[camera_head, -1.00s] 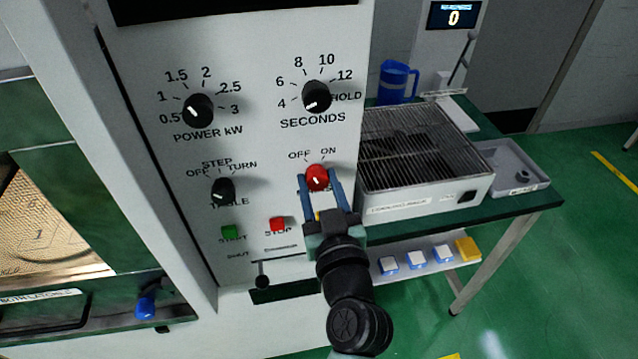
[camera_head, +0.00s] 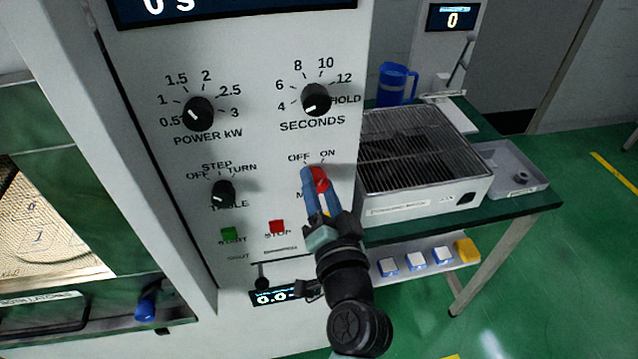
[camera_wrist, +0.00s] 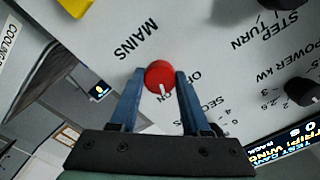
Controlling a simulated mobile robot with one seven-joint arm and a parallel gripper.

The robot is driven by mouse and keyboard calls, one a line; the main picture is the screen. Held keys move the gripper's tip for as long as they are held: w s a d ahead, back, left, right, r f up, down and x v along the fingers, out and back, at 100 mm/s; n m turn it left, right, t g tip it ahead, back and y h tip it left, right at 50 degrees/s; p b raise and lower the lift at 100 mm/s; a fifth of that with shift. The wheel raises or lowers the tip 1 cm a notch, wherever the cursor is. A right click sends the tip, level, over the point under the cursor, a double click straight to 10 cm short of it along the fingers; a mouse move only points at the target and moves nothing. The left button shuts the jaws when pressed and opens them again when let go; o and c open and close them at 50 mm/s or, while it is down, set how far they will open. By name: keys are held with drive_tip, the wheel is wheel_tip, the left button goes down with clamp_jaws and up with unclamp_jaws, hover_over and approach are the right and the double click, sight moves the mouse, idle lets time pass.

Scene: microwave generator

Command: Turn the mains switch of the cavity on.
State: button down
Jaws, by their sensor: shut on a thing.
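The red mains knob (camera_head: 320,180) sits on the white front panel below the words OFF and ON. My gripper (camera_head: 316,178) is shut on it, with a blue finger on either side. In the wrist view the red knob (camera_wrist: 160,76) shows between my fingertips (camera_wrist: 159,80), with its white pointer mark toward the bottom of the picture. The panel's upper display (camera_head: 235,8) is lit and shows "0 s". A lower display (camera_head: 272,297) is lit and reads about 0.0, partly behind my arm.
Black power (camera_head: 198,112), seconds (camera_head: 316,99) and table (camera_head: 223,192) knobs are nearby. Green (camera_head: 229,234) and red (camera_head: 277,227) buttons lie below left of my gripper. A grille-topped box (camera_head: 425,150) stands on the green bench at right.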

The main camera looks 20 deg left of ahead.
drive_tip(key=shift+m, duration=0.6)
drive_tip(key=shift+c, duration=1.8)
unclamp_jaws()
drive_tip(key=shift+s+d, duration=0.1)
drive_tip(key=b+v, duration=0.3)
drive_tip(key=v, duration=0.9)
drive_tip(key=shift+s+d, duration=0.2)
drive_tip(key=shift+s, duration=0.1)
